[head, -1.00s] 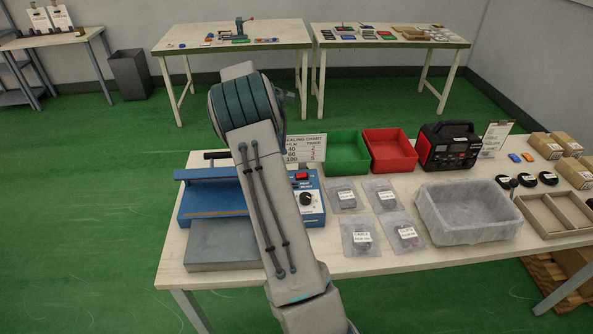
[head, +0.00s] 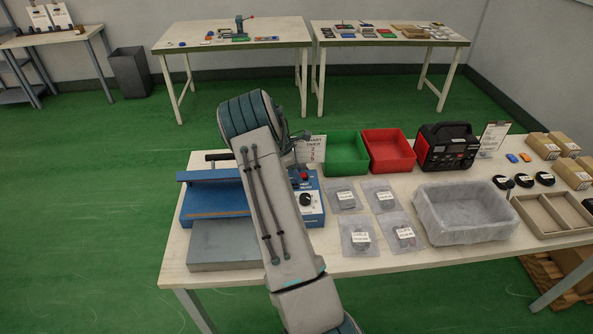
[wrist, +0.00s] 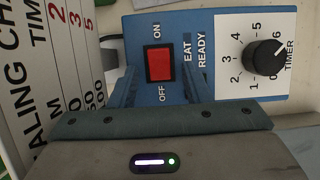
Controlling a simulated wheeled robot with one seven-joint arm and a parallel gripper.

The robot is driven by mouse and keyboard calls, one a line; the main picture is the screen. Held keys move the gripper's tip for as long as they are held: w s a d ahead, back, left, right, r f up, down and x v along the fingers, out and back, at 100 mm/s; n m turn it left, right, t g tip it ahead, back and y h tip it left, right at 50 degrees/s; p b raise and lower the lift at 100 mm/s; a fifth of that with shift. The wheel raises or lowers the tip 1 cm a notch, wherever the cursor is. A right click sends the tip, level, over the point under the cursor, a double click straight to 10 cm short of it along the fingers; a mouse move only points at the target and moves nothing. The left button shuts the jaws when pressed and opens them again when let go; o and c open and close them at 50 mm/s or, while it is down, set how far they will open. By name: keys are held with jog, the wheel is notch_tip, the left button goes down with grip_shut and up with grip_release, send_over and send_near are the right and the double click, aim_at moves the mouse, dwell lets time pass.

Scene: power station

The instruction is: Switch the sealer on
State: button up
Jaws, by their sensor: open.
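The blue sealer (head: 212,200) stands at the left end of the workbench, partly hidden by my arm. Its red rocker switch (wrist: 160,65) sits on the blue control panel, between the ON and OFF labels; it also shows small in the head view (head: 304,175). A black timer knob (wrist: 266,58) is right of the switch in the wrist view. My gripper (wrist: 161,72) is open and empty, with one finger at each side of the switch in the wrist view. In the head view it is just above the panel. I cannot tell whether it touches anything.
A sealing chart (wrist: 45,70) stands close beside the panel. Green (head: 346,153) and red (head: 389,151) bins, flat packets (head: 380,191) and a lined grey tray (head: 466,212) lie to the right. A black-and-red device (head: 447,148) stands behind the tray.

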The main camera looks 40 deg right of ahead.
grip_shut()
jog(key=shift+s+d+t+y+b, duration=0.25)
jog(key=shift+d+t+y+b, duration=0.2)
jog(key=shift+y, duration=0.35)
jog(key=shift+s+d+r+t+y+b, duration=0.1)
jog(key=shift+t+y+b, duration=0.4)
jog(key=shift+y, duration=0.2)
jog(key=shift+s+d+r+t+y+b, duration=0.1)
jog(key=shift+t+y+b, duration=0.3)
jog(key=shift+y, duration=0.3)
grip_release()
